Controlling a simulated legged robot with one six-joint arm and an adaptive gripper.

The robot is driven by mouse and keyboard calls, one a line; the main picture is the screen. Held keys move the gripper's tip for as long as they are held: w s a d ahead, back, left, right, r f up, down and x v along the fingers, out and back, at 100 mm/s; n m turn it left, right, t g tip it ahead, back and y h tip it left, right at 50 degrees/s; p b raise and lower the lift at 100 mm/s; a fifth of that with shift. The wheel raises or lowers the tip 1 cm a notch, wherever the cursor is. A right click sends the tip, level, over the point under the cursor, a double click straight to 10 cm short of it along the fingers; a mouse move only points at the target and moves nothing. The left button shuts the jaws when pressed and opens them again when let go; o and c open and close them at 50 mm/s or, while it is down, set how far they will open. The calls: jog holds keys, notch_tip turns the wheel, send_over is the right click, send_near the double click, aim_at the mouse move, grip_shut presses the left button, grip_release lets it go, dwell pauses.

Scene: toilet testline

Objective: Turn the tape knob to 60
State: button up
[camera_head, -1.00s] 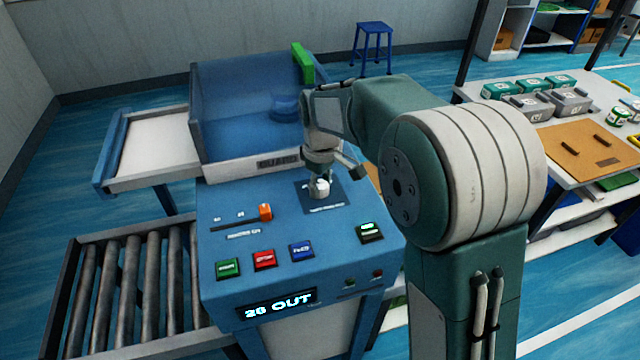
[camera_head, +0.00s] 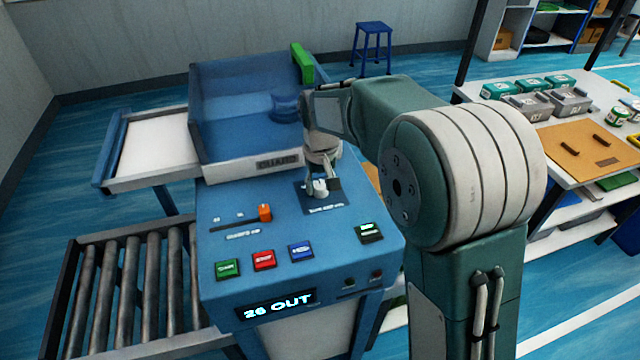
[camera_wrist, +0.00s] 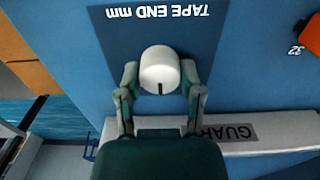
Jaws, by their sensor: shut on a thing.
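The tape knob (camera_head: 320,188) is a white round knob on a dark blue plate on top of the blue machine. In the wrist view the knob (camera_wrist: 160,68) sits between my two fingers, with its dark mark at the bottom, facing the palm. The plate beside it reads "TAPE END mm" (camera_wrist: 157,12), upside down. My gripper (camera_wrist: 161,82) is shut on the knob, one finger at each side. In the head view my gripper (camera_head: 322,182) comes down over the knob from above and partly hides the plate. The plate's scale numbers are not legible.
The front display (camera_head: 277,304) seems to read "26 OUT". The guard housing (camera_head: 245,125) stands behind the knob.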

aim_at(319, 184)
jog(key=shift+s+f, duration=0.15)
jog(key=shift+f, duration=0.1)
jog(key=o, duration=1.1)
jog(key=shift+o, duration=0.2)
jog(key=shift+r, duration=0.1)
notch_tip(319, 184, up, 12)
jog(key=shift+a, duration=0.1)
